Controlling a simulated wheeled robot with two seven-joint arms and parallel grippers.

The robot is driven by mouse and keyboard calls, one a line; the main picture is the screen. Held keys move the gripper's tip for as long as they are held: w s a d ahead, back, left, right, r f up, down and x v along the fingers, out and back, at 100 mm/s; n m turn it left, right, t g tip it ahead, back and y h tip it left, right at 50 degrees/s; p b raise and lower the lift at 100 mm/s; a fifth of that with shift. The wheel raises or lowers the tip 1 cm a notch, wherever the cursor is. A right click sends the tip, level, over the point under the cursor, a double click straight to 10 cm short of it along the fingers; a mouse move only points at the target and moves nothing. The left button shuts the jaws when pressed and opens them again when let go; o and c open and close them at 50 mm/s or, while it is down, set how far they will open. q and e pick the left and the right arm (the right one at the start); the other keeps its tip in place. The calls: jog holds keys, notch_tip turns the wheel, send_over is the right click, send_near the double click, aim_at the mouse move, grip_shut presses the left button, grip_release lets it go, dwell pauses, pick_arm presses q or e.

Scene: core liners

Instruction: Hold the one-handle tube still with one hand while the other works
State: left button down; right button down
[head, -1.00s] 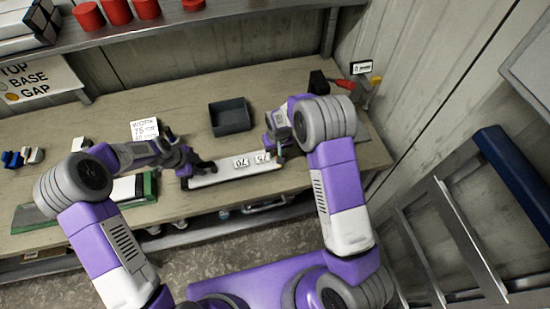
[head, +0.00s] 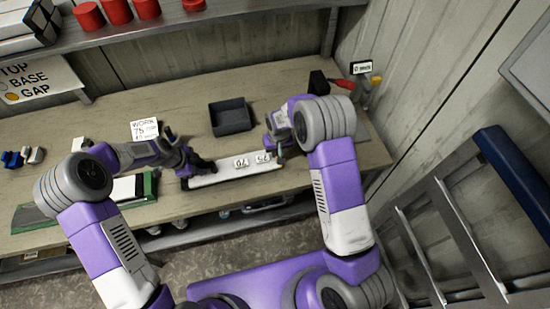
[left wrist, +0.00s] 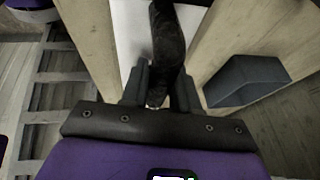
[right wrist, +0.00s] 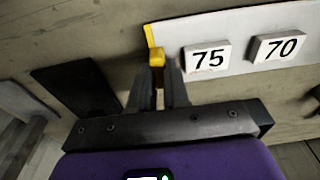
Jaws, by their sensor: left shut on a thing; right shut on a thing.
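A long white piece (head: 222,175), apparently the one-handle tube, lies along the bench's front side. Its black handle (left wrist: 167,50) is at the left end. My left gripper (head: 194,165) is shut on this handle, one finger on each side in the left wrist view. White tiles marked 70 (head: 241,162) and 75 (head: 263,157) sit on the piece towards its right end. A yellow knob (right wrist: 156,57) is at that end, beside a yellow edge. My right gripper (right wrist: 158,85) is shut on the knob. In the head view my right arm partly hides this contact.
An empty dark tray (head: 231,117) stands behind the white piece. A white sign (head: 144,130) stands behind my left arm. A green-edged board (head: 80,203) lies at the front left. A black block (head: 318,82) and a red-handled tool (head: 343,84) are at the back right.

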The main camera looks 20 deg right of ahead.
jog(key=shift+d, duration=2.5)
jog(key=shift+r, duration=0.15)
jog(key=shift+r, duration=2.85)
pick_arm(q)
jog(key=c, duration=0.8)
grip_release()
jog(key=v, duration=1.2)
